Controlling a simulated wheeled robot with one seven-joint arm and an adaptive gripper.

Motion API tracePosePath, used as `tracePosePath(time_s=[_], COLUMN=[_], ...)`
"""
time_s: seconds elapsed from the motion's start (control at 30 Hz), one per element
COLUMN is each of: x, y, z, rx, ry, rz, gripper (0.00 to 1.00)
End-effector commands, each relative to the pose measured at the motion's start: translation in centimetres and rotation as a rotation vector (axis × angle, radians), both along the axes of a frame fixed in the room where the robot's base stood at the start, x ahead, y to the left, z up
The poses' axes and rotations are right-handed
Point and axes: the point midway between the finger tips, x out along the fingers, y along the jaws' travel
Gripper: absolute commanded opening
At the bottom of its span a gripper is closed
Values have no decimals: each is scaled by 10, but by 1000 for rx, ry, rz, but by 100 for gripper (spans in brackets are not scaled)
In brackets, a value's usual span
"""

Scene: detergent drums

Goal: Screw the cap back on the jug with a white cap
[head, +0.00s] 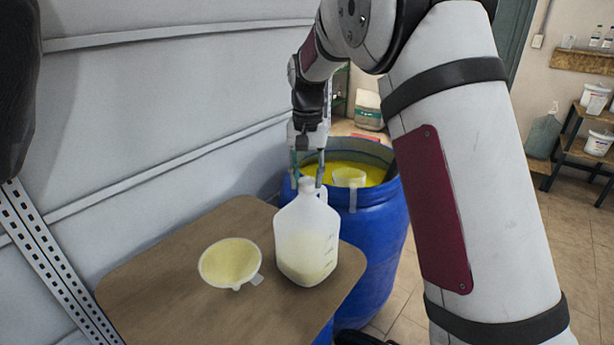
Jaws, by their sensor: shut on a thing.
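A translucent white jug (308,243) stands upright on a brown board (180,290), with pale contents in its lower part and a handle on its right side. The white cap (307,183) shows at the jug's mouth, between my fingertips. My gripper (307,180) points down from above, shut on the cap with one finger on each side. The cap is small here, so I cannot tell whether it is seated or how tight it is.
A pale yellow funnel (230,262) lies on the board left of the jug. A blue drum (378,235) with yellow contents and a white scoop (348,178) stands behind the jug. A grey wall (150,120) bounds the left. Shelves with bottles stand at far right.

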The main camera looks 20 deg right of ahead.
Motion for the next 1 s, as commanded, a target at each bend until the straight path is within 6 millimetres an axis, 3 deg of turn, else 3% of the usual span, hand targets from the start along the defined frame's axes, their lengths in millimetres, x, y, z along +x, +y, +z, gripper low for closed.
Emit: tracePosePath(time_s=[0.33, 0.7, 1.0], x=[0, -1, -1], y=[0, 1, 1], z=[-2, -3, -4], rx=[0, 0, 0], ry=[1, 4, 4], rz=[-19, -447, -503], gripper=[4, 4, 4])
